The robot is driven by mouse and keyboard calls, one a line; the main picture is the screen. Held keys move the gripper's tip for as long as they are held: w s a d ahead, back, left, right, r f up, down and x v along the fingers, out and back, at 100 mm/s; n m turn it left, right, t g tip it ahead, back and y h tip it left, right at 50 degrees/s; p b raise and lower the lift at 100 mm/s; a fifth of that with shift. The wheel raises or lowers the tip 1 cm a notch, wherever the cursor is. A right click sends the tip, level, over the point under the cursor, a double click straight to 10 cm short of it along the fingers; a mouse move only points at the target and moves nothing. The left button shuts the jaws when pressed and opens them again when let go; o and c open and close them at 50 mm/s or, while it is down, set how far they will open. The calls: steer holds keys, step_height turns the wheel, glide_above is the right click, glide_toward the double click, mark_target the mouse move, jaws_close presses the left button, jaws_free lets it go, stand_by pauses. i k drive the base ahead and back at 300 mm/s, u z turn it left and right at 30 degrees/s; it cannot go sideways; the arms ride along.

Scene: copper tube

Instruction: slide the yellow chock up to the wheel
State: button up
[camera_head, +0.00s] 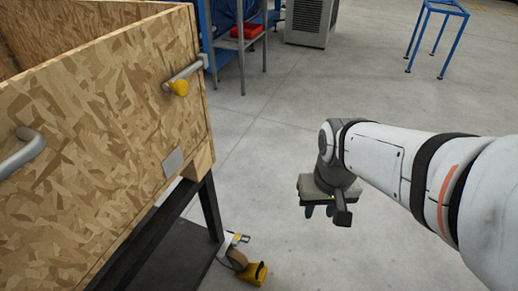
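The yellow chock (254,273) is on the grey floor at the bottom centre, just right of the caster wheel (236,259) under the cart's near corner. In this view the chock's left end meets or overlaps the wheel's edge. I cannot tell whether they touch. My gripper (320,211) is up and to the right of the chock, apart from it, and points down. Its two short dark fingertips show below the grey gripper body with a gap between them, and nothing shows in the gap.
The cart's wooden crate (110,130) fills the left side, with metal handles (182,78) jutting out and a dark frame (211,208) below. A blue stand (437,38), a shelf with a red box (247,31) and a grey cabinet (311,22) stand far back. Open floor surrounds my gripper.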

mark_target(250, 269)
steer(key=u, duration=1.8)
steer(key=k, duration=1.35)
steer(key=z, duration=0.3)
steer(key=i, duration=1)
